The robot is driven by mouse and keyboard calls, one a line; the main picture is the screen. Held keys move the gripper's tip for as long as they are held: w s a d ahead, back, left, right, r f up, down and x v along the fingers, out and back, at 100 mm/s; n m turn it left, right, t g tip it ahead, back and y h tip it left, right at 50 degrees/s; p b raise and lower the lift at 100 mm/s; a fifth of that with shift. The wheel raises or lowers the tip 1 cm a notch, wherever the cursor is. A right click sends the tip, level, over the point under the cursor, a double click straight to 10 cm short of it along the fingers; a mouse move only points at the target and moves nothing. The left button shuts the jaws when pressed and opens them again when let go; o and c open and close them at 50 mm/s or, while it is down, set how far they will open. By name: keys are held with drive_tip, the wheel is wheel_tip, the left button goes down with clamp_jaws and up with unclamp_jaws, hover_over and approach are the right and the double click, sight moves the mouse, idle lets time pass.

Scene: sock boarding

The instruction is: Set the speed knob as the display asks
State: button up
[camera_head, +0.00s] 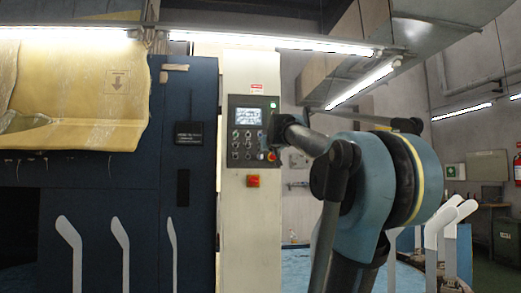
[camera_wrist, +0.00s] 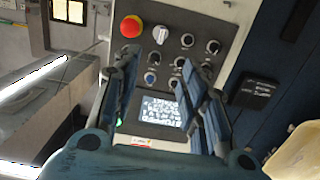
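The control panel (camera_head: 252,130) is on a cream column, with a lit display (camera_head: 248,116) above rows of knobs. In the wrist view the panel appears turned over, with the display (camera_wrist: 158,112) below the knobs. Its text is too small to read. Several dark round knobs (camera_wrist: 187,40), a larger pale knob (camera_wrist: 160,34) and a blue one (camera_wrist: 150,78) show. Labels are unreadable, so I cannot tell which is the speed knob. My gripper (camera_wrist: 160,62) is open and empty, its fingers apart in front of the panel. It hides part of the panel's right side in the head view.
A red emergency stop (camera_wrist: 131,26) is beside the pale knob. A dark blue cabinet (camera_head: 190,215) stands left. White sock boards (camera_head: 120,250) stand at lower left, and more (camera_head: 440,225) at right.

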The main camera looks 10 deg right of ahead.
drive_tip(key=shift+t, duration=0.5)
drive_tip(key=w+r, duration=0.1)
drive_tip(key=w, duration=0.5)
drive_tip(key=w+r, duration=0.1)
drive_tip(key=w, duration=0.5)
drive_tip(key=w+r, duration=0.2)
drive_tip(key=w, duration=0.4)
drive_tip(key=shift+w+a, duration=0.15)
drive_tip(key=shift+c, duration=0.4)
clamp_jaws()
